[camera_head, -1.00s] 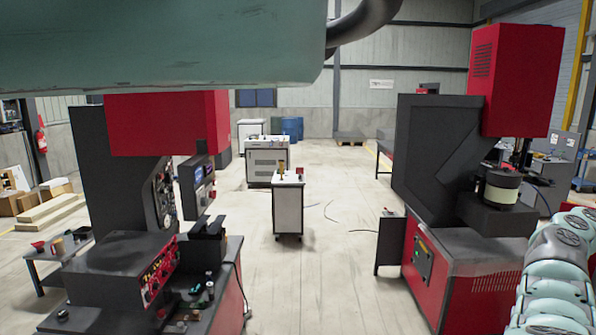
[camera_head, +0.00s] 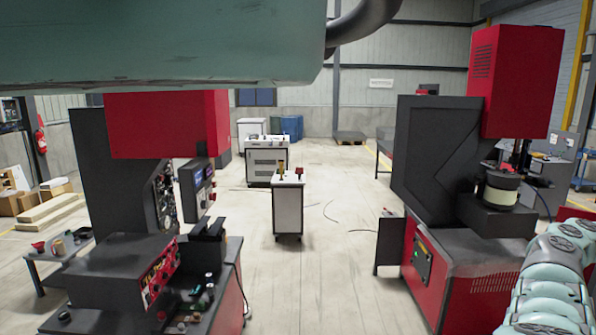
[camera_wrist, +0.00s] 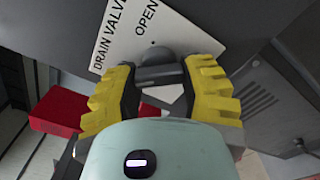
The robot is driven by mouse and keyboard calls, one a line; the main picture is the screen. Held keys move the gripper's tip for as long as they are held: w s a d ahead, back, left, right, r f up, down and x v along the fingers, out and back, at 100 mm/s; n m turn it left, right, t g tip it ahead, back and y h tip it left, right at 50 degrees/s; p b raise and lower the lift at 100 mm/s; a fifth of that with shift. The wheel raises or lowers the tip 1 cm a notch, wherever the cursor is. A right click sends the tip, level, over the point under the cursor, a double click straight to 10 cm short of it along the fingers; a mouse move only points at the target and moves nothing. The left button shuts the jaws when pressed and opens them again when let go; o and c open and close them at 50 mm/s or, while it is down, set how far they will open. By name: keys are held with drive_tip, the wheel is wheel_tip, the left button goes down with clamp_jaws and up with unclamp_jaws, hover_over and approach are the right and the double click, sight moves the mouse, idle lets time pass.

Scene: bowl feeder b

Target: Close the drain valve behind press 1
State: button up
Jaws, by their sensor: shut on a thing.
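In the wrist view, my gripper (camera_wrist: 164,82) has its yellow fingers closed on either side of a dark grey valve handle (camera_wrist: 158,72) with a rounded end. A white plate (camera_wrist: 138,32) behind it reads "DRAIN VALVE" and "OPEN"; it looks tilted in the picture, and its upper part is cut off. The rest of the valve is hidden by the plate edge and my gripper.
A red block (camera_wrist: 57,112) is left of the fingers, and a grey vented panel (camera_wrist: 255,95) is on the right. Red and black presses stand at left (camera_head: 165,125) and right (camera_head: 520,80) in the head view. A white cart (camera_head: 288,208) stands between them on open floor.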

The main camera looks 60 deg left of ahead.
drive_tip(key=shift+f+n, duration=0.1)
drive_tip(key=shift+n, duration=0.5)
drive_tip(key=o, duration=1.2)
drive_tip(key=shift+s, duration=0.1)
drive_tip(key=shift+v, duration=6.05)
drive_tip(key=shift+a, duration=0.15)
